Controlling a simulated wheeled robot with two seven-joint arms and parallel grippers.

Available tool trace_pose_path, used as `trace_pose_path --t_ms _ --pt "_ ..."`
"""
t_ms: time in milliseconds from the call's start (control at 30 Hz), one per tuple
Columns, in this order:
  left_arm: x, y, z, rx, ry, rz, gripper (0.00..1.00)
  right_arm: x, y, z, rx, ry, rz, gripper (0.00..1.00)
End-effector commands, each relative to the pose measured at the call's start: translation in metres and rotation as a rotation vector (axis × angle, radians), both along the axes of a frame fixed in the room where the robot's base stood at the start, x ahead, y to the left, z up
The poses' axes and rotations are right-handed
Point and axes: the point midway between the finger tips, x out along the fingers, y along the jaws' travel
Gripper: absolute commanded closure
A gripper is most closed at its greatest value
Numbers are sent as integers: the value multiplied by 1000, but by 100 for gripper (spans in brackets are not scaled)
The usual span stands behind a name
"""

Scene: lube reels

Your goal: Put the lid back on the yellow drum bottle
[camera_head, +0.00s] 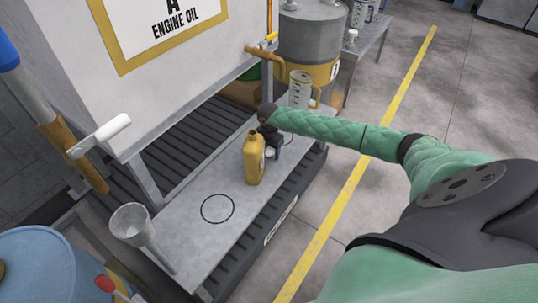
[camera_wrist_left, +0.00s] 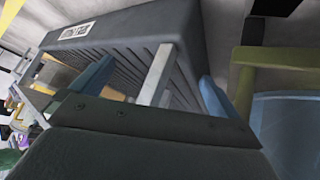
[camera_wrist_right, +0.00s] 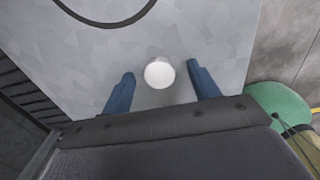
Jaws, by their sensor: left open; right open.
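The yellow drum bottle (camera_head: 254,160) stands upright on the grey metal bench (camera_head: 190,232). No white lid shows on its neck. My right gripper (camera_head: 272,145) is just behind and right of the bottle, low over the bench. In the right wrist view a round white lid (camera_wrist_right: 159,74) lies between the two open blue fingers (camera_wrist_right: 160,88), with a gap on each side. The bottle is not clear in that view. My left gripper (camera_wrist_left: 155,88) is open and out of the head view. A pale post (camera_wrist_left: 156,74) shows between its fingers.
A clear funnel (camera_head: 130,225) stands at the bench's near left end. A clear jug (camera_head: 300,90) stands at the far end. A black ring (camera_head: 217,208) marks bare bench before the bottle. A white tank (camera_head: 180,70) overhangs the left; a blue drum (camera_head: 45,265) is at lower left.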

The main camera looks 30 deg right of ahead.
Motion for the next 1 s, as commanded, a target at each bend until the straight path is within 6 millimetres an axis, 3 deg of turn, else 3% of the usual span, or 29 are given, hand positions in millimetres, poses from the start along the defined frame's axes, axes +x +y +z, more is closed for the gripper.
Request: trace_pose_path --t_ms 267,500,533,867,1000 --pt "1 0 0 1 -1 1 0 0 0 1 0 -1 0 39" --pt "1 0 0 0 -2 1 0 0 0 1 0 -1 0 84" --pt "1 0 0 1 -2 0 0 0 0 1 0 -1 0 87" --pt "1 0 1 0 -1 0 0 0 0 2 0 -1 0 87" --pt "0 0 2 0 -1 0 0 1 0 11 0 -3 1 87"
